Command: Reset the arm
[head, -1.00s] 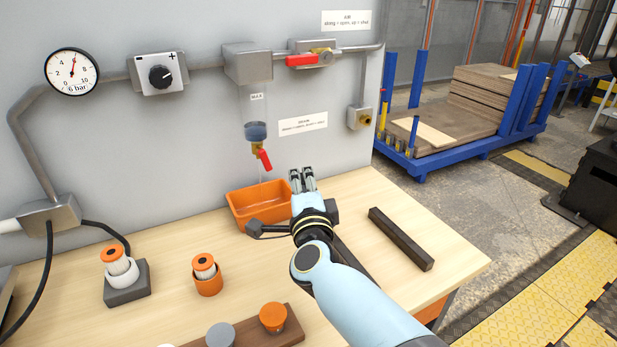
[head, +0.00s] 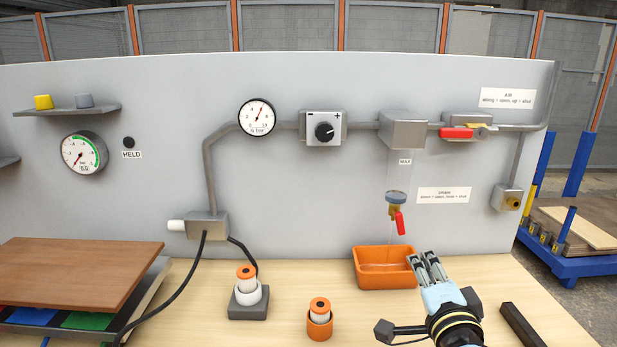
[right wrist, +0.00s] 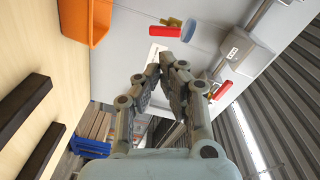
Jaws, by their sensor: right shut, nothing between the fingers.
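My right gripper (head: 428,268) is at the lower right of the head view, just right of the orange bin (head: 384,268). It is shut and empty, with its fingers pointing toward the grey panel. In the right wrist view its fingers (right wrist: 163,75) come together with nothing between them. My left gripper is not in view. The red drain handle (head: 399,223) hangs below the clear bowl, above the bin. The red air valve handle (head: 456,133) lies along the pipe at the upper right.
A dark bar (head: 522,326) lies on the bench right of my right arm. Two orange-topped parts (head: 247,272) (head: 319,306) stand at the front middle. A brown board (head: 75,270) rests on a stack at left. A gauge (head: 257,117) and regulator knob (head: 324,131) are on the panel.

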